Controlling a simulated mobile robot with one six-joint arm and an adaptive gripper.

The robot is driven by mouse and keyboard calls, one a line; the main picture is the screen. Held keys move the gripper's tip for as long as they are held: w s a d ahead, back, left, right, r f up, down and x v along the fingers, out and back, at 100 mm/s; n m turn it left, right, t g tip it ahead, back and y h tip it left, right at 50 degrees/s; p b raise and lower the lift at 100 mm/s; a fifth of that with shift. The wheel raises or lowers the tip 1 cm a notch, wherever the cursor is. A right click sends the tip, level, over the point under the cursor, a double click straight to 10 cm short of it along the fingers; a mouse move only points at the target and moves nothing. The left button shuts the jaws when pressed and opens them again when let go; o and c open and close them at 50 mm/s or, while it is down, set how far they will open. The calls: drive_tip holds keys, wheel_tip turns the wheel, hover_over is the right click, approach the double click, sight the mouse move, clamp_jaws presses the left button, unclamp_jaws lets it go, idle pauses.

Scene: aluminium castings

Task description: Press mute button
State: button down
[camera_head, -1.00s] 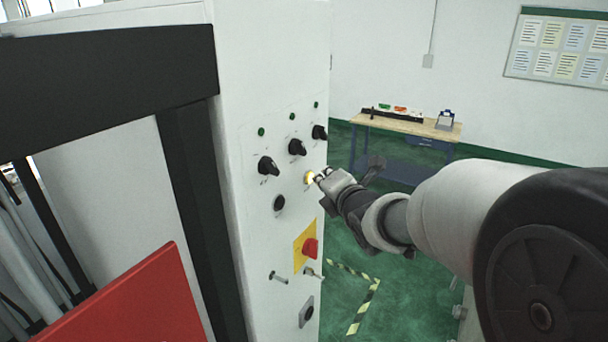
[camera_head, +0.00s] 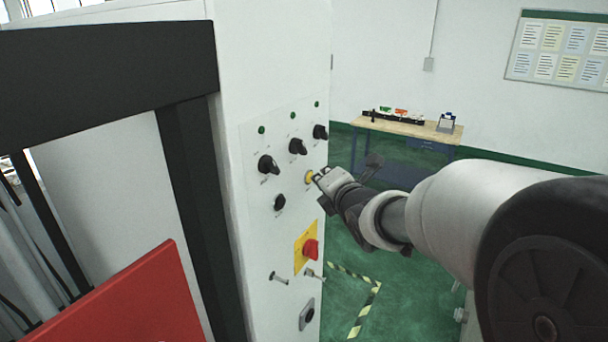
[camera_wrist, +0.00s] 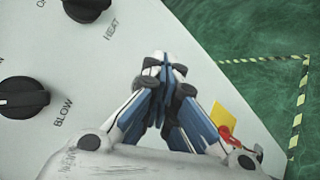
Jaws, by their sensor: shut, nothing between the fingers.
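A round yellow button (camera_head: 309,177) sits on the white control panel, below the row of black knobs. It looks dull, not glowing, and its label is too small to read in the head view. My gripper (camera_head: 318,177) is shut and empty, its tips right by the button's right side. I cannot tell whether they touch it. In the wrist view the closed fingertips (camera_wrist: 165,68) point at the panel, and the button is hidden behind them.
Black knobs (camera_head: 268,165) stick out nearby; the wrist view shows HEAT and BLOW labels. A black round control (camera_head: 279,202) sits lower left. A red emergency knob (camera_head: 311,249) on a yellow plate is below. A workbench (camera_head: 405,126) stands far behind.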

drive_tip(key=shift+s+d, duration=0.5)
drive_tip(key=shift+d, duration=0.15)
drive_tip(key=s+d, duration=0.1)
drive_tip(key=d, duration=0.1)
drive_tip(key=s+d, duration=0.2)
drive_tip(key=shift+p, duration=0.3)
idle(0.6)
